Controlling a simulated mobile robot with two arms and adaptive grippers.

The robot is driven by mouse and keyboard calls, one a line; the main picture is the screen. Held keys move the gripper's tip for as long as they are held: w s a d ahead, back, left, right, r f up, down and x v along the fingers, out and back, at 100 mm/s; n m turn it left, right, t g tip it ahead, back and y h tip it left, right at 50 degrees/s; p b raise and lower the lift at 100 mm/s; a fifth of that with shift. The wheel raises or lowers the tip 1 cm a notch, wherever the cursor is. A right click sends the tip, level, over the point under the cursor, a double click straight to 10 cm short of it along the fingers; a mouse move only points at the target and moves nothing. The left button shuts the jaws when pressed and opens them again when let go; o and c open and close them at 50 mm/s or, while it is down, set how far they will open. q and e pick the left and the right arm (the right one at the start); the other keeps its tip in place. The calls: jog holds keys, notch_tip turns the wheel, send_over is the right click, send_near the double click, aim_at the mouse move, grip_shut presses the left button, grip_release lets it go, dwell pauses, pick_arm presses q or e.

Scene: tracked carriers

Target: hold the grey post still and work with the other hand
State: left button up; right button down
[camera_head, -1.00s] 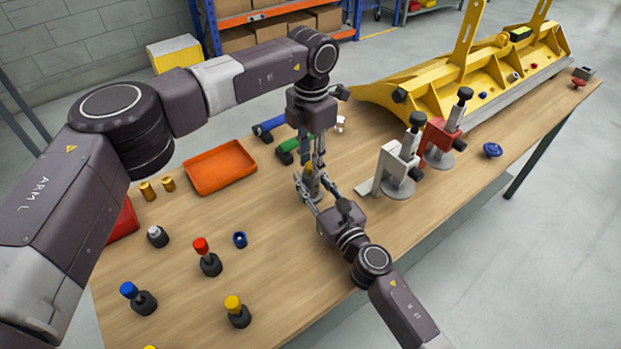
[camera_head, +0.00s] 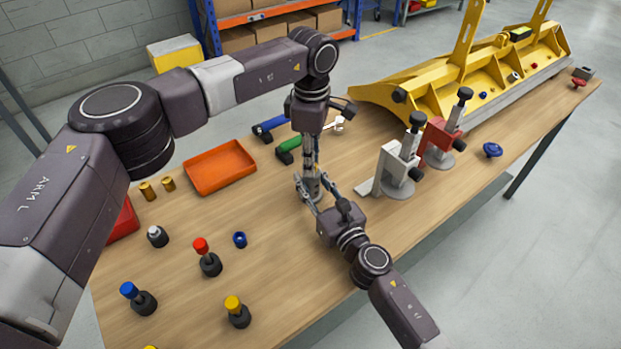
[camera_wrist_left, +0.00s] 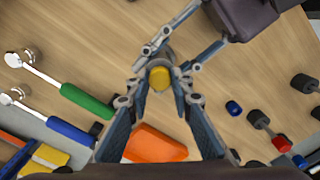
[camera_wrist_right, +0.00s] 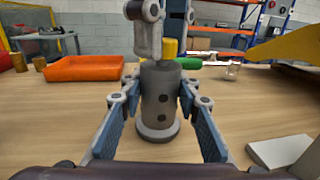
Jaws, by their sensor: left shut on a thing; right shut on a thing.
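The grey post (camera_wrist_right: 158,95) stands upright on the wooden table, a round foot at its base and dark holes in its side. My right gripper (camera_head: 312,196) is shut around the post from the front, low above the table. A yellow cap (camera_wrist_right: 170,47) is at the top of the post. It also shows in the left wrist view (camera_wrist_left: 159,78), between my left fingers. My left gripper (camera_head: 311,166) points straight down from above and is shut on the yellow cap. The fingers partly hide the cap, so I cannot tell how it sits on the post.
An orange tray (camera_head: 221,168) lies to the left, with blue-handled (camera_head: 270,125) and green-handled (camera_head: 290,145) tools behind. White (camera_head: 397,165) and red (camera_head: 440,140) clamp stands are close on the right. Several colour-topped pegs stand front left. A yellow beam (camera_head: 480,75) fills the back right.

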dwell(0.3)
pick_arm(q)
jog(key=m, duration=0.4)
jog(key=o, duration=0.5)
jog(key=shift+m, duration=0.5)
jog(key=o, duration=0.6)
jog(key=shift+c, duration=0.2)
jog(key=shift+r, duration=0.15)
notch_tip(320, 180, up, 12)
pick_arm(e)
jog(key=c, duration=1.4)
grip_release()
